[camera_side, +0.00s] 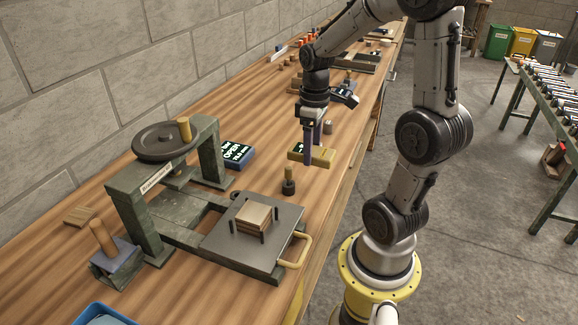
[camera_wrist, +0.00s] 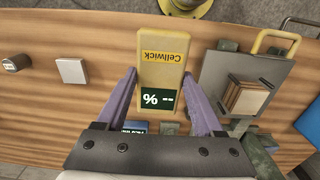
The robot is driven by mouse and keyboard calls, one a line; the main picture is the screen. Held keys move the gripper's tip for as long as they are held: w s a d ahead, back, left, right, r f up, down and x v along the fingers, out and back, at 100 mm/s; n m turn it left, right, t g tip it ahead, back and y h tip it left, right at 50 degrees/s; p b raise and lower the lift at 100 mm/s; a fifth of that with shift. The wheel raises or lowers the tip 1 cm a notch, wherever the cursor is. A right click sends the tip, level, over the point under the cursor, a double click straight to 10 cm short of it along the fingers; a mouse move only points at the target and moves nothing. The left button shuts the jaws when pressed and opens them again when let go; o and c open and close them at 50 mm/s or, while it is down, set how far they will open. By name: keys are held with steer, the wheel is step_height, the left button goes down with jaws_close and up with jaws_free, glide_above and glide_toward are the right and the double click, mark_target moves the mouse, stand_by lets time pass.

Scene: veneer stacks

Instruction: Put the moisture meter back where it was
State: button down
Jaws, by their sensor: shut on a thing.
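The moisture meter (camera_side: 322,157) is a yellow block with a dark screen at one end. In the wrist view the meter (camera_wrist: 163,60) shows the name "Cellwick" and a screen reading "-- %". My gripper (camera_side: 312,148) points down over the bench with its purple fingers on either side of the meter, shut on it. In the wrist view the meter lies lengthwise between the fingers, its screen end nearer my wrist. I cannot tell how high it is above the bench.
A press (camera_side: 147,195) with a handwheel stands at the left. Its plate (camera_side: 223,239) bears a veneer stack (camera_side: 254,214). A dark knobbed weight (camera_side: 289,186) stands near the meter. A blue display box (camera_side: 238,154) is behind. A white square (camera_wrist: 72,70) lies on bare wood.

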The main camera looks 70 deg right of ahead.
steer(key=w+d+f, duration=0.4)
steer(key=w+f, duration=0.1)
steer(key=w+d+f, duration=0.2)
steer(key=w+f, duration=0.1)
steer(key=shift+w+d, duration=0.15)
steer(key=shift+d, duration=0.05)
steer(key=shift+w+d+f, duration=0.1)
steer(key=shift+w+f, duration=0.05)
steer(key=shift+w+d+f, duration=0.1)
steer(key=shift+f, duration=1.6)
steer(key=shift+f, duration=0.1)
jaws_free()
